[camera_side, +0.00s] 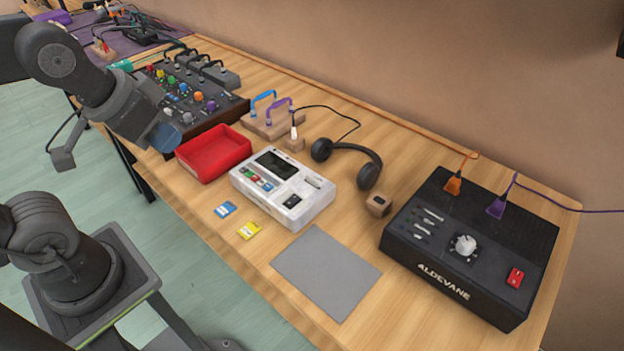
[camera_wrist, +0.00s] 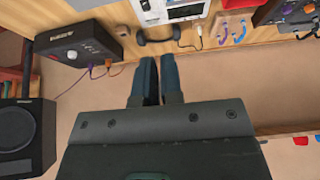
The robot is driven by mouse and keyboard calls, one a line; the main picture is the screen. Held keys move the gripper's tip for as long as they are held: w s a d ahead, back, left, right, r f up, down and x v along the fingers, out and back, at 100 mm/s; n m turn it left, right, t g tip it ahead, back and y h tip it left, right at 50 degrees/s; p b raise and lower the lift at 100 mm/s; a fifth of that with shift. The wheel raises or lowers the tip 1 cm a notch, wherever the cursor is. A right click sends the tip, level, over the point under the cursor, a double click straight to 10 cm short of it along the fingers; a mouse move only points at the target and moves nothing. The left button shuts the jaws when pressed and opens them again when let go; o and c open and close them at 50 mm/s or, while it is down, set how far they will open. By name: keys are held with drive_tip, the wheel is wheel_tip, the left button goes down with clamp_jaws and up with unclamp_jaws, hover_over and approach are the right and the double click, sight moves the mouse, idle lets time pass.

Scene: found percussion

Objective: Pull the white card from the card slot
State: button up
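The device shows partly at the top edge of the wrist view (camera_wrist: 180,12). A blue card (camera_side: 225,209) and a yellow card (camera_side: 249,230) lie on the table in front of it. My gripper (camera_wrist: 159,58) looks shut and empty, its two dark blue fingers side by side. It is apart from the device, off to the left in the side view.
A red tray (camera_side: 213,153) stands left of the device and a grey mat (camera_side: 326,271) lies in front. Black headphones (camera_side: 347,160) and a small wooden block (camera_side: 378,204) are behind. A black box (camera_side: 470,244) with cables stands right. A knob panel (camera_side: 190,95) is at left.

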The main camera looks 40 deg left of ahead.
drive_tip(key=shift+o, duration=0.7)
drive_tip(key=shift+w+r+m, duration=0.15)
drive_tip(key=shift+w+m, duration=0.15)
drive_tip(key=shift+w, duration=0.05)
drive_tip(key=o, duration=0.3)
drive_tip(key=w+m, duration=0.1)
drive_tip(key=w, duration=0.1)
drive_tip(key=w+m+g, duration=0.1)
drive_tip(key=w, duration=0.1)
drive_tip(key=w+r+m, duration=0.1)
drive_tip(key=w+m, duration=0.1)
drive_tip(key=shift+w+d+g, duration=0.25)
drive_tip(key=shift+d+g, duration=0.05)
drive_tip(key=shift+d, duration=0.05)
drive_tip(key=shift+o, duration=0.2)
drive_tip(key=m+g, duration=0.4)
drive_tip(key=m, duration=0.9)
hover_over(312, 178)
wheel_tip(312, 178, down, 13)
wheel_tip(312, 178, down, 13)
drive_tip(key=shift+f, duration=0.1)
drive_tip(key=shift+c, duration=0.3)
clamp_jaws()
